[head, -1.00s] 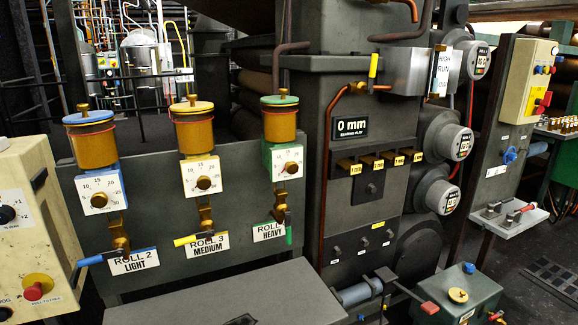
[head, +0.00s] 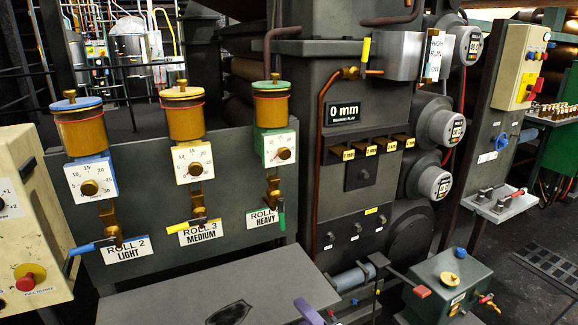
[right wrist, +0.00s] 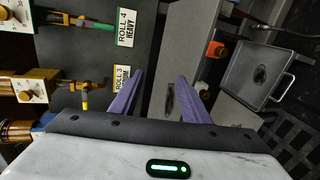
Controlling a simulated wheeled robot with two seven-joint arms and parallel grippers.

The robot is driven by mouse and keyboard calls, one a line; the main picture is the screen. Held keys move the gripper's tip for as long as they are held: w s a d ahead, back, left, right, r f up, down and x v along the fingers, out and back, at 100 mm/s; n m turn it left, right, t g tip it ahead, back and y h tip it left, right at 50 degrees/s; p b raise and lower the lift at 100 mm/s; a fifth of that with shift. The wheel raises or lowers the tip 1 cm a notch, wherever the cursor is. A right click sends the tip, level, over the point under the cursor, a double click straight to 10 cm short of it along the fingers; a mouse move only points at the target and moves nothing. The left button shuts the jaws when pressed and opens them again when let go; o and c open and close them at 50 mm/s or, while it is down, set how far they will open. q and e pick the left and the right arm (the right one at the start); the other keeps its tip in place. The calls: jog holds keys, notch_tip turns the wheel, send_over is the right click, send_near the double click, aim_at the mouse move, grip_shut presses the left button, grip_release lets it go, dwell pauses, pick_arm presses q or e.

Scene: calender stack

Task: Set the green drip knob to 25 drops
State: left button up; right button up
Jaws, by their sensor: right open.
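The green-lidded oiler (head: 271,101) stands rightmost of three on the dark panel in the head view. Its white dial (head: 279,142) carries a round brass drip knob (head: 284,153); I cannot read its setting. Its green lever (head: 281,215) hangs down beside the ROLL 4 HEAVY label. In the right wrist view, turned sideways, its knob (right wrist: 4,12) is at the top left edge. My right gripper (right wrist: 158,85) has two purple fingers, apart with nothing between them. A finger of it also shows at the bottom of the head view (head: 308,310), below and apart from the knob. My left gripper is not in view.
The yellow-lidded oiler (head: 184,112) and blue-lidded oiler (head: 83,128) stand to the left with similar dials. A grey surface (head: 215,290) lies below the panel. A grey column (head: 350,190) with gauges and a pipe (head: 319,130) rises to the right.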

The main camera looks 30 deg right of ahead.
jog(key=w+d+r+n+t+h, duration=0.1)
jog(key=w+d+r+n+t, duration=0.1)
jog(key=w+r+n, duration=0.4)
jog(key=w+d+r+n+t, duration=0.1)
jog(key=d+r+n+t, duration=0.15)
jog(key=r, duration=0.55)
jog(key=n+t, duration=0.4)
jog(key=n, duration=0.5)
send_near(286, 155)
jog(key=shift+g+y, duration=0.25)
jog(key=shift+y, duration=0.05)
jog(key=x, duration=0.8)
jog(key=shift+s+r+p, duration=0.15)
jog(key=shift+r+p, duration=0.1)
jog(key=shift+p, duration=0.1)
jog(key=c, duration=1)
